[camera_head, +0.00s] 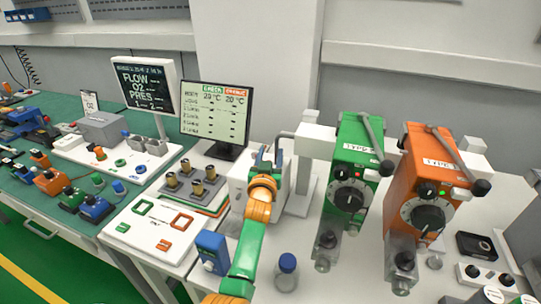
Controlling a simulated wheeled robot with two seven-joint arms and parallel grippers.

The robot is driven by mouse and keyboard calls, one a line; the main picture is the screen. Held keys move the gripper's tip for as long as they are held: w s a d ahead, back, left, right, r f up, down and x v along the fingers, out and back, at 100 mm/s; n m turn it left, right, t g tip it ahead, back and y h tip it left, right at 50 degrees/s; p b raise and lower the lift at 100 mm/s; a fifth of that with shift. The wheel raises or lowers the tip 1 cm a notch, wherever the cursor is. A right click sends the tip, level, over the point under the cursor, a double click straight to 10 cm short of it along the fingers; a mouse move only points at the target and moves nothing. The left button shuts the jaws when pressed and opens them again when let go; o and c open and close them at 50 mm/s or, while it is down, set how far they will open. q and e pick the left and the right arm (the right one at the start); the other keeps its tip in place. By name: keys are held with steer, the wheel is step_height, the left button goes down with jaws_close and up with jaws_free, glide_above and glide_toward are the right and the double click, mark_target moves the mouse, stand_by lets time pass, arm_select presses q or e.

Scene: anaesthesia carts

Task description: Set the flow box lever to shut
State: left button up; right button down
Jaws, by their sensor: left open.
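My left gripper (265,156), on a green and orange arm, is open in the middle of the view. It is in front of a white box (238,182), which is partly covered by the gripper and arm. I cannot tell whether they touch. No lever shows clearly on this box, and I cannot tell for sure that it is the flow box. To the right stand a green vaporizer-like unit (352,163) and an orange one (421,176), each with a dial and a black-knobbed lever on top. My right gripper is not in view.
A blue box (211,249) and a blue-capped jar (287,272) stand close to my left arm. A screen (216,112) and a dark monitor (146,84) stand behind to the left. A green-topped bench (45,199) holds several coloured parts.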

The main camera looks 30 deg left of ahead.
arm_select(q)
steer(key=shift+s+d+r, duration=0.1)
steer(key=shift+s+r, duration=0.05)
steer(key=shift+s, duration=0.05)
jaws_close()
stand_by(1.2)
